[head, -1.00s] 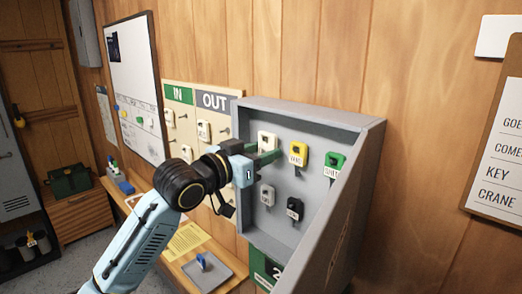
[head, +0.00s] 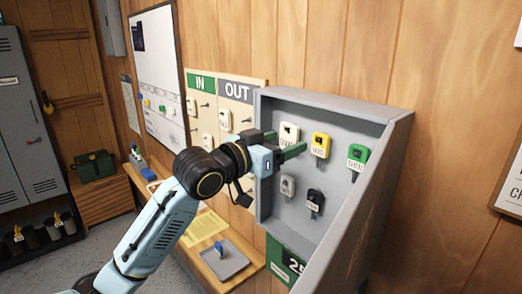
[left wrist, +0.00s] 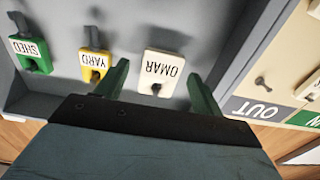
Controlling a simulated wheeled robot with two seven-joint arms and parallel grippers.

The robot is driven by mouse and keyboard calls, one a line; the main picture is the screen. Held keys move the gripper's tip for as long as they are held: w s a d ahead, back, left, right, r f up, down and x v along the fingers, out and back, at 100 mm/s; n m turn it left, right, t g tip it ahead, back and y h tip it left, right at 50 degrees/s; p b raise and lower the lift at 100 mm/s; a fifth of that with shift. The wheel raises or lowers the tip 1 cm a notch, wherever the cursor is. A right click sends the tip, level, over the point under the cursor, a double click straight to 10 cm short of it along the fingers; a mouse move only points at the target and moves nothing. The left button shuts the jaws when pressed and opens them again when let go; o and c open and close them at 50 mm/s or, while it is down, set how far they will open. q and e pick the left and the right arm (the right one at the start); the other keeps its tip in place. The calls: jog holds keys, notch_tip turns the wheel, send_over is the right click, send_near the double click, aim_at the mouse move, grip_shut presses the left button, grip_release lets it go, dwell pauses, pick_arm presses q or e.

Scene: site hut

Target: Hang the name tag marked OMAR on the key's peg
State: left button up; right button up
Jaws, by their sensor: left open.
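The white name tag marked OMAR (left wrist: 161,68) hangs in the grey key cabinet (head: 396,118), at the upper left inside it. It also shows in the head view (head: 289,132), partly covered by my gripper. My left gripper (left wrist: 160,84) is open, with one green finger on each side of the tag's lower part in the left wrist view. I see a gap between the tag and each finger. In the head view the same gripper (head: 290,146) reaches into the cabinet's left side. The tag hides its peg, and I cannot make out a key behind it. My right gripper is not in view.
A yellow YARD tag (head: 320,144) and a green SHED tag (head: 357,156) hang to the right. A grey tag (head: 287,185) and a black tag (head: 314,202) hang below. The IN/OUT board (head: 238,115) is left of the cabinet. A grey tray (head: 224,263) lies below.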

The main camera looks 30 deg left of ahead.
pick_arm(q)
jog(key=v, duration=1.2)
jog(key=shift+s+a, duration=0.2)
jog(key=shift+s, duration=0.1)
